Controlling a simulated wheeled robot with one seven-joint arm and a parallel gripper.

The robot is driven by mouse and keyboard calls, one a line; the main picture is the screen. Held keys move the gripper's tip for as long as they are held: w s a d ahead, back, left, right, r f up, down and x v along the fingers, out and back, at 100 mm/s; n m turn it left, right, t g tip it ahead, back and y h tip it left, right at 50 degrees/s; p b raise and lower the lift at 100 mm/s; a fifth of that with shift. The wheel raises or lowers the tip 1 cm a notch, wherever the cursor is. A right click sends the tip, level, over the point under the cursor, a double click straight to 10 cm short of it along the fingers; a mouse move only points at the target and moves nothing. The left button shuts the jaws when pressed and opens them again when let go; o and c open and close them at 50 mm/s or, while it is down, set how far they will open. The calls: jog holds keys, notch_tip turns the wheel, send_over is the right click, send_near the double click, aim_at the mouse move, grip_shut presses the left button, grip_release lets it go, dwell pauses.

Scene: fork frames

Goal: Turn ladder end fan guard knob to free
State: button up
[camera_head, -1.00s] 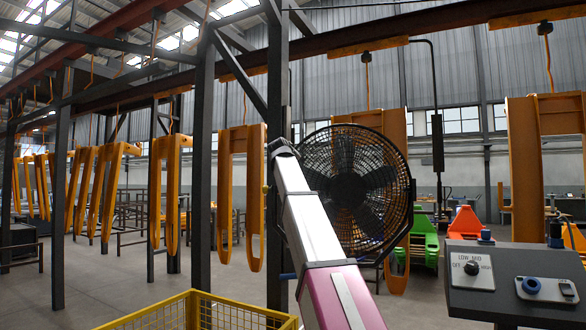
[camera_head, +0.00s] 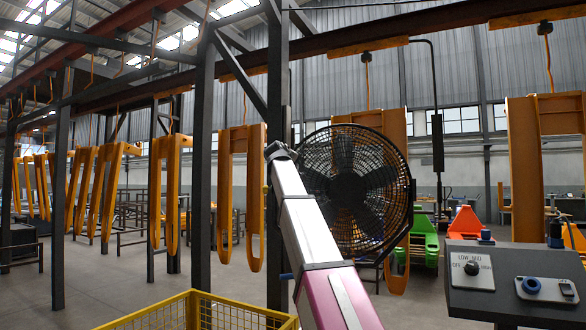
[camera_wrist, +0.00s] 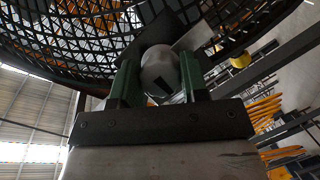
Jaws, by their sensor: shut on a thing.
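The black fan (camera_head: 388,180) stands behind my arm in the head view, its round wire guard facing me. In the wrist view the guard (camera_wrist: 60,45) fills the top. A grey rounded knob (camera_wrist: 158,64) with a dark slot-like mark sits beneath the guard. My gripper (camera_wrist: 160,78) has its two green fingers on either side of the knob and is shut on it. In the head view my arm covers the fan's left edge, and the knob and fingers cannot be made out there.
A grey control box (camera_head: 520,285) with an OFF/LOW/MID/HIGH dial (camera_head: 472,268) is at lower right. A yellow wire basket (camera_head: 190,310) is at the bottom. A dark post (camera_head: 278,100) stands close left of the fan. Orange frames (camera_head: 240,190) hang from the overhead rail.

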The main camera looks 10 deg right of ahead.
jog(key=o, duration=0.9)
jog(key=v, duration=1)
jog(key=shift+s+a+r, duration=0.1)
jog(key=shift+s+a, duration=0.15)
jog(key=shift+s, duration=0.05)
